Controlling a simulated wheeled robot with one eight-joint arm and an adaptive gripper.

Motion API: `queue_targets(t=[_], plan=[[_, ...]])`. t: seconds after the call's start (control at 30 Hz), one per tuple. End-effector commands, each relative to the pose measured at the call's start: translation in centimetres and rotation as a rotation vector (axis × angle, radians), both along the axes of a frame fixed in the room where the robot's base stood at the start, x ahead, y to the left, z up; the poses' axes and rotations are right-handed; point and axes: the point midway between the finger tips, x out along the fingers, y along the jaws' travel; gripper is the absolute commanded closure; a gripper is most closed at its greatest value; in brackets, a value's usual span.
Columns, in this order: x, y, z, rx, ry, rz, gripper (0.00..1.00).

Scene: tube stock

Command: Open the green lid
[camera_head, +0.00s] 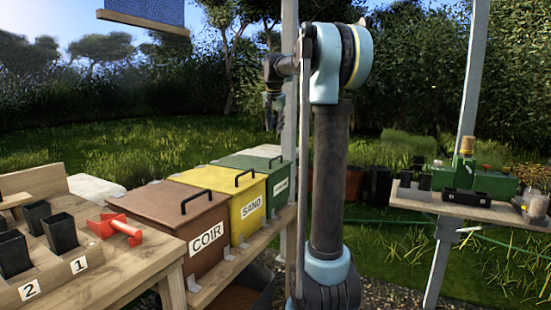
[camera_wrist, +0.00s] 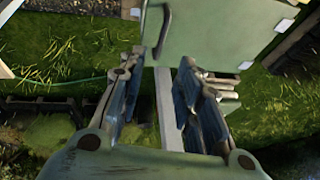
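The green bin's lid (camera_head: 245,161) is shut in the head view, with a black handle (camera_head: 276,160) near its right edge. In the wrist view the green lid (camera_wrist: 225,30) fills the upper right, and its dark handle (camera_wrist: 164,28) shows at the lid's left side. My gripper (camera_wrist: 161,65) is open and empty, its two fingers apart. The handle lies beyond the fingertips, apart from them. In the head view my gripper (camera_head: 272,118) hangs pointing down above the green bin; how high is hard to tell.
A yellow SAND bin (camera_head: 249,211) and a brown COIR bin (camera_head: 206,238) stand nearer, lids shut. A wooden bench (camera_head: 125,270) at left holds black pots and a red scoop (camera_head: 115,227). A post (camera_head: 288,60) stands close to my arm. A second table (camera_head: 480,213) is at right.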

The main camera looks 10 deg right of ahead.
Motion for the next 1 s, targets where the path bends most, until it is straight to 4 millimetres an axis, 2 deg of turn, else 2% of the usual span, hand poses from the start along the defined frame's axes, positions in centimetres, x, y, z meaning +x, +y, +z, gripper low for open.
queue_targets(t=[0.13, 0.27, 1.0], plan=[[0.9, 0.0, -0.2, 0.003, -0.004, -0.009, 0.69], [1.5, -0.1, -1.4, 0.003, -0.004, -0.009, 0.69], [6.7, -1.1, -13.0, 0.003, -0.004, -0.008, 0.69]])
